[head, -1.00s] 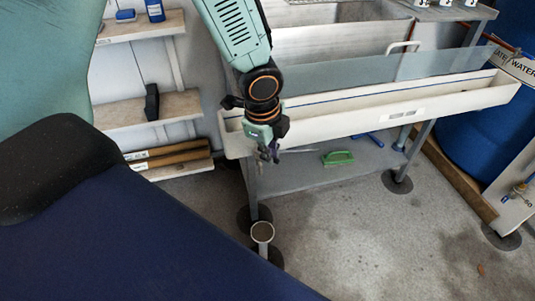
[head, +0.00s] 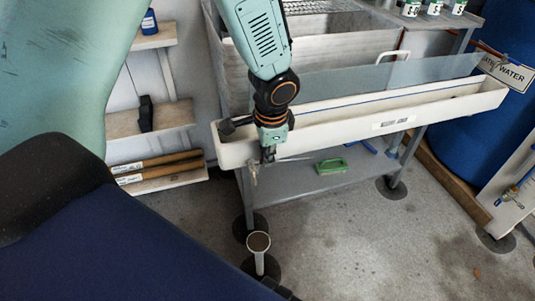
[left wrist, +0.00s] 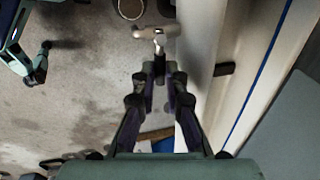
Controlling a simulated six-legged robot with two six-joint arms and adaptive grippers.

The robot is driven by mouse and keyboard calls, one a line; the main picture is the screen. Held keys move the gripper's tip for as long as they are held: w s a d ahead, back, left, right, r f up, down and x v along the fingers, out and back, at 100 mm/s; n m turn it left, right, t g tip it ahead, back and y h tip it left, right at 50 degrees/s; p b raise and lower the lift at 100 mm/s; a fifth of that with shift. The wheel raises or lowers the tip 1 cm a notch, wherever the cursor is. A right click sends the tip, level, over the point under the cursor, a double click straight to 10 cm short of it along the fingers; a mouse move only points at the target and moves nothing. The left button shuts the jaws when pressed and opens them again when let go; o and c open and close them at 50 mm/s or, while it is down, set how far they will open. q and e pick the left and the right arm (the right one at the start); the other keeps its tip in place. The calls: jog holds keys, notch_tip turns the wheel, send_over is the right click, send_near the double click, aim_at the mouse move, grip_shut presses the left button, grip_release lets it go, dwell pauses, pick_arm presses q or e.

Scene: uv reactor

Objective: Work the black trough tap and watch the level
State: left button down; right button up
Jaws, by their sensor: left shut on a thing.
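The long cream trough (head: 385,124) runs across the head view, with a blue line along its inner wall. It also shows at the right of the left wrist view (left wrist: 213,105). My left gripper (head: 266,152) is just in front of the trough's left end, pointing down. In the left wrist view its fingers (left wrist: 160,74) are closed together at the stem of a pale metal T-shaped tap (left wrist: 157,32). The tap shows small below the fingers in the head view (head: 253,173). I cannot make out a water level in the trough.
A black piece (left wrist: 224,68) sits by the trough wall. A clear panel (head: 350,80) stands behind the trough. A green brush (head: 331,167) lies on the lower shelf. A blue barrel (head: 470,135) stands at right. The floor in front (head: 370,240) is mostly clear.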

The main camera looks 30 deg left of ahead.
pick_arm(q)
jog(key=shift+a+n, duration=0.1)
jog(key=shift+n, duration=0.3)
jog(key=c, duration=1.4)
grip_release()
